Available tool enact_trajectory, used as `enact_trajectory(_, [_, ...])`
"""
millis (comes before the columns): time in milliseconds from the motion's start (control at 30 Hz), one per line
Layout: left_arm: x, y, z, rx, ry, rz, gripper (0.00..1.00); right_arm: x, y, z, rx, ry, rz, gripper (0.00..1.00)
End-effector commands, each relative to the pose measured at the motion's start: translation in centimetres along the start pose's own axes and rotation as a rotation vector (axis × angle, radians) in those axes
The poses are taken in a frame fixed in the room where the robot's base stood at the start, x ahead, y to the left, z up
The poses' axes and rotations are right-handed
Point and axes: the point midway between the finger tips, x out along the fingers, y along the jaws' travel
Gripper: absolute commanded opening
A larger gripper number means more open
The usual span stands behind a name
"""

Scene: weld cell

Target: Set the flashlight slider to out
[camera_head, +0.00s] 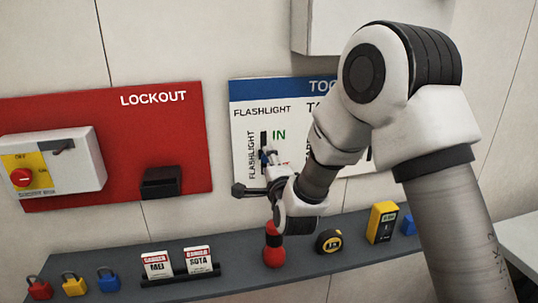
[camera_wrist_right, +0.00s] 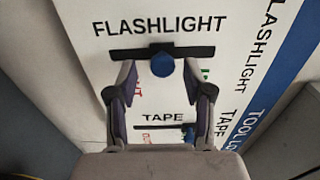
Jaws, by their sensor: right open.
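The flashlight slider is a blue knob (camera_wrist_right: 162,65) on a black slot (camera_wrist_right: 128,54) under the word FLASHLIGHT in the right wrist view. The knob shows near the middle of the slot; its exact setting is hard to tell. A green label is partly hidden to its right, a red one to its left. My right gripper (camera_head: 266,160) is at the tool board (camera_head: 240,92) in the head view. It is open, with one fingertip on each side of the knob; contact is unclear. In the head view the gripper covers much of the slider. My left gripper is out of view.
The tape slider's blue knob (camera_wrist_right: 188,133) is close by. A red lockout board (camera_head: 110,120) with a switch box (camera_head: 80,160) is at the left. The shelf (camera_head: 340,275) below bears padlocks, tags, a red-and-black object (camera_head: 273,250), a tape measure (camera_head: 329,241) and a yellow meter (camera_head: 382,222).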

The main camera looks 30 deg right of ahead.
Motion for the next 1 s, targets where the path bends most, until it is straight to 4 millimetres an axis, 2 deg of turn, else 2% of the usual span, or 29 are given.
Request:
enact_trajectory(100, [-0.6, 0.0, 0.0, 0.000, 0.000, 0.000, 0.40, 1.1, -0.1, 0.0, -0.001, 0.000, 0.001, 0.51])
enact_trajectory(333, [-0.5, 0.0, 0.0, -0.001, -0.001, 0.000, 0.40, 1.3, 0.0, 0.0, -0.001, 0.000, 0.000, 0.51])
enact_trajectory(367, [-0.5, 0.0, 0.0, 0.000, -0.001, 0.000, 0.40, 1.3, 0.0, 0.0, -0.001, 0.000, 0.000, 0.44])
enact_trajectory(400, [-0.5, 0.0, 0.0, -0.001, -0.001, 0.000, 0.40, 1.3, 0.1, 0.0, -0.001, 0.000, 0.000, 0.30])
enact_trajectory(500, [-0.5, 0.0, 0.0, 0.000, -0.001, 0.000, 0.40, 1.3, 0.1, 0.0, -0.001, 0.000, 0.000, 0.00])
enact_trajectory(767, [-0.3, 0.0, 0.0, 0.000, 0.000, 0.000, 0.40, 1.3, 0.2, 0.0, 0.000, 0.001, -0.001, 0.00])
enact_trajectory(867, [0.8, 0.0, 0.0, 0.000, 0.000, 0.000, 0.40, 1.3, 1.4, -0.1, 0.000, 0.001, 0.000, 0.00])
enact_trajectory(1000, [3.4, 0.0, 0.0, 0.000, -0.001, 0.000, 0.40, 1.3, 4.0, -0.1, 0.000, 0.001, 0.000, 0.00])
